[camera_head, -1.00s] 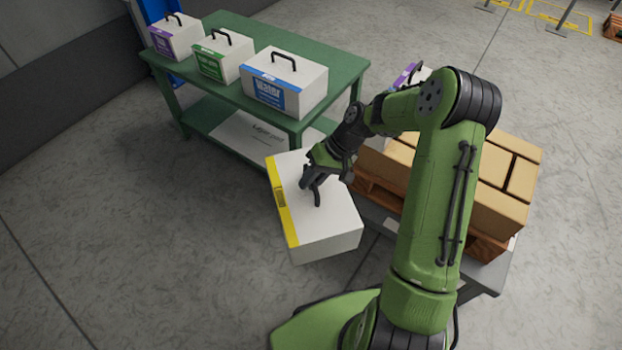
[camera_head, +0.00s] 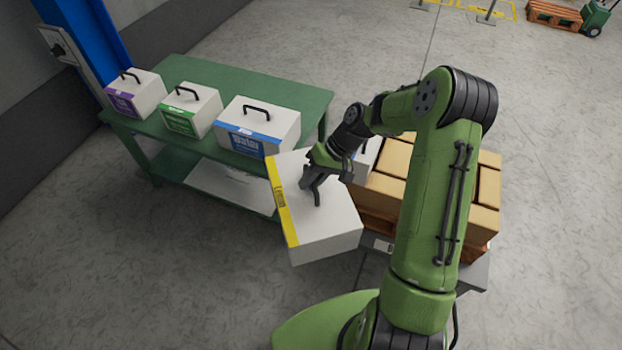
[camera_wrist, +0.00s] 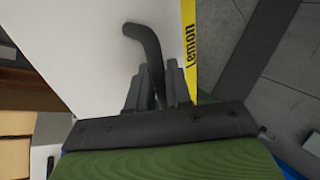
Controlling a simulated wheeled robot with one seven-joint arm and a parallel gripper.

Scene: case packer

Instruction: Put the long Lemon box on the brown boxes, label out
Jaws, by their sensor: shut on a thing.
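The long Lemon box (camera_head: 325,225) is white with a yellow label band along its left edge. My gripper (camera_head: 314,180) is shut on its dark handle and holds it in the air, between the green table and the stack. In the wrist view the Lemon box (camera_wrist: 85,45) shows the word "Lemon" on its yellow band, and my gripper (camera_wrist: 155,85) has the handle between its fingers. The brown boxes (camera_head: 390,170) are stacked on a wooden pallet behind and right of the Lemon box. My arm hides part of them.
A green table (camera_head: 285,92) holds a purple-label box (camera_head: 140,95), a green-label box (camera_head: 195,110) and a blue-label box (camera_head: 262,125). Another white box (camera_head: 366,160) shows partly behind my wrist, by the brown boxes. Grey floor is clear at front left.

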